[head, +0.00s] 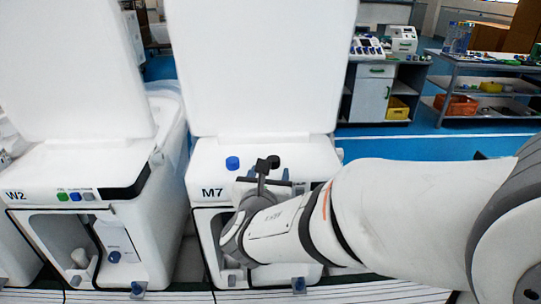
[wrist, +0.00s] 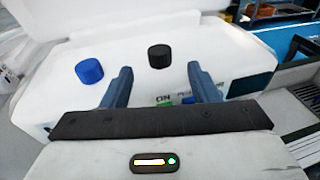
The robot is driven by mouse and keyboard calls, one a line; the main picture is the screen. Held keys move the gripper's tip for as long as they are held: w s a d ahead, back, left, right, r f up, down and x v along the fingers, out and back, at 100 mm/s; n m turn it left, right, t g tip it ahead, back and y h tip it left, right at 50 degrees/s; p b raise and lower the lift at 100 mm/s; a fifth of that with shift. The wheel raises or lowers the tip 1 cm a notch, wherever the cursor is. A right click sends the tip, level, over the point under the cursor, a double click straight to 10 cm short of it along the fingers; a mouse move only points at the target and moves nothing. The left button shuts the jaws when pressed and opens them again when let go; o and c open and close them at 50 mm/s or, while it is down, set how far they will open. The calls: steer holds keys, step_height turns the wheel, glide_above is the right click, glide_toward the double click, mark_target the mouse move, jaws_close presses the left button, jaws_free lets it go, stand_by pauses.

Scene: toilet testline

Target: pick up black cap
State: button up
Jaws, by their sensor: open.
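The black cap (wrist: 159,56) is a short dark cylinder standing on the white top of the M7 unit (head: 316,160). In the head view the black cap (head: 263,166) shows just beyond my gripper, partly hidden by it. My gripper (wrist: 159,82) is open and empty, with its two blue-grey fingers apart. In the wrist view the cap appears between and a little beyond the fingertips, with no visible contact. In the head view my gripper (head: 262,183) is at the front upper edge of the M7 unit.
A blue cap (wrist: 89,70) stands left of the black cap on the same top. Green and blue buttons (wrist: 178,101) show between the fingers. The raised white lid (head: 262,65) rises behind. The W2 unit (head: 85,180) stands to the left.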

mark_target(273, 159)
steer(key=x, duration=0.7)
steer(key=shift+w+r, duration=0.1)
steer(key=shift+w, duration=0.25)
steer(key=shift+c, duration=0.4)
steer(key=c, duration=0.9)
